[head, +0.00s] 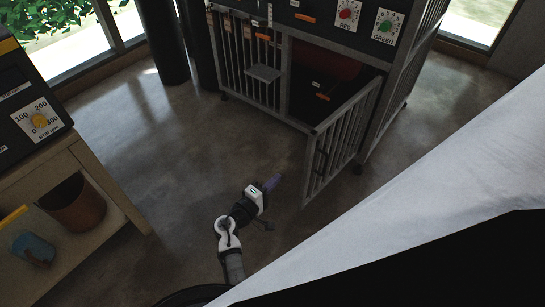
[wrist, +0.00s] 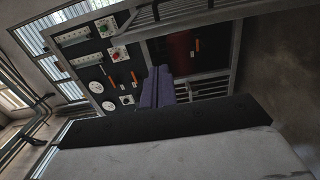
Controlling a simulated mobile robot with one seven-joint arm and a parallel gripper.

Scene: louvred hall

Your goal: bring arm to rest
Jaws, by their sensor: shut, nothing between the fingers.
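My gripper (head: 272,183) is at the end of my arm, low over the floor in the middle of the head view. Its purple fingers are together and hold nothing; they also show in the wrist view (wrist: 157,88). The fingers point toward the open barred door (head: 342,140) of a grey cage cabinet, and a gap of floor shows between them and the door. My arm is stretched forward from the bottom of the head view.
The cabinet's dark panel (wrist: 118,70) carries dials, knobs and orange handles. A wooden shelf unit (head: 95,170) with a dial box stands at left, holding a brown pot (head: 78,205) and a blue container (head: 35,248). White cloth covers the lower right. Floor (head: 150,130) at centre left is clear.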

